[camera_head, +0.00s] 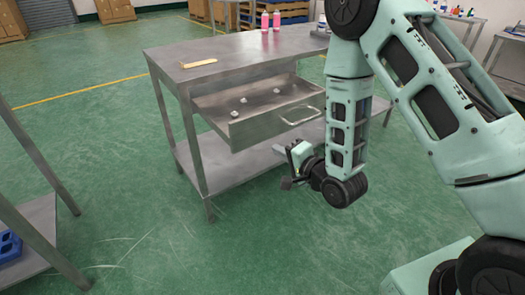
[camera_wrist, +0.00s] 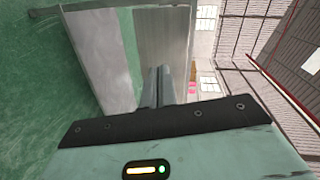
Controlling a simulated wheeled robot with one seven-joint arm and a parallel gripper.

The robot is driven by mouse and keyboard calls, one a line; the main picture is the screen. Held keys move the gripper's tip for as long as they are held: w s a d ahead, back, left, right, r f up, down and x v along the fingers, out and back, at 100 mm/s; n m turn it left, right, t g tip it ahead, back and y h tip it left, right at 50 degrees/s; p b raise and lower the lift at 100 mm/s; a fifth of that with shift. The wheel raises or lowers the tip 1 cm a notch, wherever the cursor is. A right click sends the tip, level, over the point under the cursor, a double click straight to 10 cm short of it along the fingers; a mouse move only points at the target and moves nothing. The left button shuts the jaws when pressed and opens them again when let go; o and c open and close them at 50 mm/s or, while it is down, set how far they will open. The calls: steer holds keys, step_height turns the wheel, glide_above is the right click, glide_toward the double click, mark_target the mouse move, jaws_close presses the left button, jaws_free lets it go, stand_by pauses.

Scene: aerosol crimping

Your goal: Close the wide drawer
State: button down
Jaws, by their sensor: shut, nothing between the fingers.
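The wide drawer (camera_head: 277,119) of the metal table is pulled out in the head view, with several small pale pieces lying inside and a bar handle (camera_head: 299,115) on its front. My gripper (camera_head: 284,166) is shut and empty, below and in front of the drawer front, apart from it as far as I can tell. In the wrist view, my shut gripper fingers (camera_wrist: 158,88) point toward a grey metal panel (camera_wrist: 162,45), likely the drawer front. The handle is not clear in the wrist view.
The metal table (camera_head: 240,46) carries two pink cans (camera_head: 270,21) and a wooden-looking piece (camera_head: 199,64). Its lower shelf (camera_head: 235,170) lies under the drawer. Another metal table (camera_head: 30,225) with a blue crate (camera_head: 9,247) stands at the left. Green floor in front is clear.

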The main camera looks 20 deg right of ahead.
step_height(320, 180, down, 3)
steer(key=d+m+t+b, duration=0.1)
steer(key=d+m+t, duration=0.1)
glide_toward(257, 131)
steer(key=x, duration=0.6)
steer(key=shift+w+a+p, duration=0.1)
steer(key=shift+w+p, duration=0.3)
